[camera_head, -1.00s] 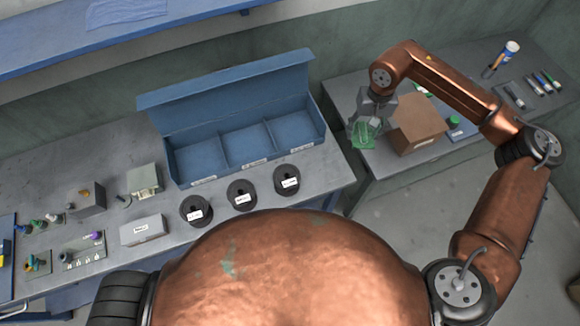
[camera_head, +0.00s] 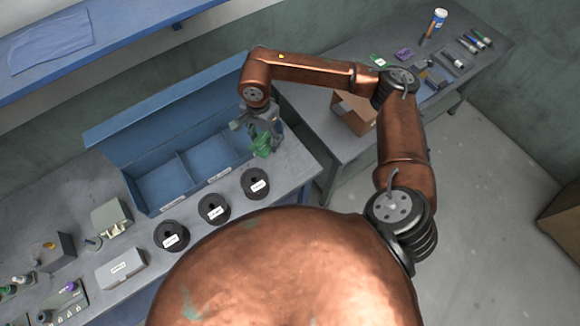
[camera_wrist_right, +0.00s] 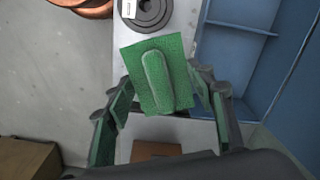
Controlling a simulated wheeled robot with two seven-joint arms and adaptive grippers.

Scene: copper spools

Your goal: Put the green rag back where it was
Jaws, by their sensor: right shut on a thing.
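The green rag (camera_head: 261,145) hangs from my right gripper (camera_head: 263,126) in the head view, above the right end of the workbench, beside the right compartment of the blue bin. In the right wrist view the rag (camera_wrist_right: 157,75) spreads flat with a raised fold, and my right gripper's fingers (camera_wrist_right: 158,105) are on both sides of it. My right gripper is shut on the rag. The rag is held clear of the bench as far as I can tell. My left gripper is not in view.
The blue three-compartment bin (camera_head: 104,135) stands at the back of the workbench. Black spools (camera_head: 171,236) line its front. A cardboard box (camera_head: 350,113) sits on the side table (camera_head: 310,100) to the right. A blue cloth (camera_head: 50,42) lies on the upper shelf.

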